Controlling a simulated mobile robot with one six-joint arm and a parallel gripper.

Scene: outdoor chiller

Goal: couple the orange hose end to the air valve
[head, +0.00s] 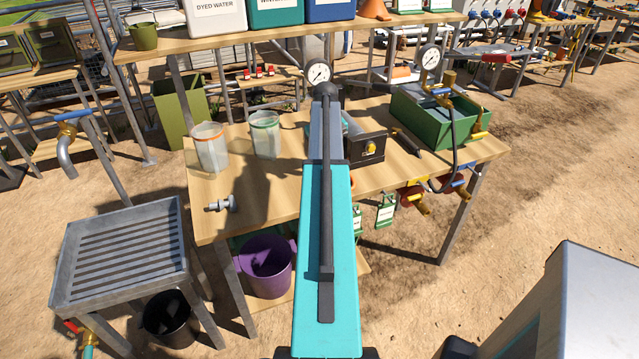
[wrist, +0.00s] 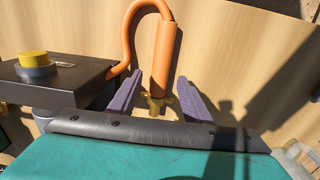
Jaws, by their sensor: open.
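In the wrist view the orange hose end (wrist: 162,62) is a thick orange sleeve with a brass fitting (wrist: 157,104) at its lower end. A thinner orange hose loops from it to a dark box (wrist: 62,82) with a yellow knob. My gripper (wrist: 160,76) is open, its purple fingers on either side of the sleeve in the picture. I cannot tell whether they touch it. In the head view my arm hides the gripper and hose end. Brass valves with yellow and blue handles (head: 413,196) sit at the table's front edge; I cannot tell which is the air valve.
On the wooden table (head: 275,185) are two clear tubs (head: 210,150), a metal fitting (head: 222,204) and a green box (head: 425,122) with brass valves and a gauge. A grey slatted stand (head: 120,255) is at left. A purple bucket (head: 266,268) is below.

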